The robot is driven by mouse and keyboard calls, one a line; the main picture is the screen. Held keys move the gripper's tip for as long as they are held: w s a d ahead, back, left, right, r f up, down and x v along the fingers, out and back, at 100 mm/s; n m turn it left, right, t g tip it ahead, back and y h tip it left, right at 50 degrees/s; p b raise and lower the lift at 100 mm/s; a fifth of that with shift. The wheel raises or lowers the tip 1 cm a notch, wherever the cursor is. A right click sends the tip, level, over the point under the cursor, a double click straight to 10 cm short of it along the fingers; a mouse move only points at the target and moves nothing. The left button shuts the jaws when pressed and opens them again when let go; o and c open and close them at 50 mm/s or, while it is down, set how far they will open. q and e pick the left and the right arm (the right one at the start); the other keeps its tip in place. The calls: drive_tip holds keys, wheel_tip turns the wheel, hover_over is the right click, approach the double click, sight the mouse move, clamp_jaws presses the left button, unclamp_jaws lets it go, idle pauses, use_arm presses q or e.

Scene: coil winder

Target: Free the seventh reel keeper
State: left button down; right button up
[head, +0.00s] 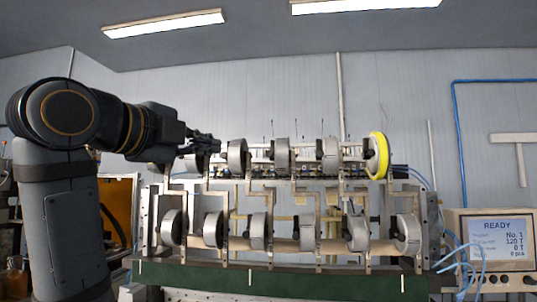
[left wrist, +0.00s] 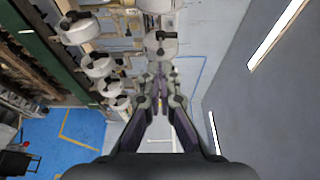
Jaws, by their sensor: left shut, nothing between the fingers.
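My left gripper (head: 213,144) is at the upper left of the winder, at the left end of the top row of reels. Its fingers are shut and empty. In the left wrist view the fingertips (left wrist: 160,72) point at a grey reel (left wrist: 161,48) with a dark piece at its middle; whether they touch it I cannot tell. In the head view the arm partly hides the leftmost top reel. Grey top reels (head: 238,155) stand to the right, and a yellow-rimmed reel (head: 378,155) is at the right end. Which dark hub piece is the seventh keeper cannot be told.
A lower row of grey reels (head: 258,231) sits below on the metal frame, above a green base beam (head: 280,279). Upright brackets stand between the reels. A control box with a "READY" screen (head: 497,239) is at the right. Space above the top row is clear.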

use_arm(q)
drive_tip(key=shift+w+d, duration=0.1)
drive_tip(key=m+g+h+p, duration=0.1)
drive_tip(key=m+g+h, duration=0.1)
drive_tip(key=h, duration=0.1)
drive_tip(key=m+g+h+p, duration=0.1)
drive_tip(key=m+g+h, duration=0.2)
drive_tip(key=shift+w+d+p, duration=0.1)
drive_tip(key=shift+d+p, duration=0.1)
drive_tip(key=shift+p, duration=0.15)
drive_tip(key=p, duration=0.9)
approach(272, 153)
drive_tip(key=x, duration=0.6)
drive_tip(key=shift+f, duration=0.1)
drive_tip(key=shift+d, duration=0.25)
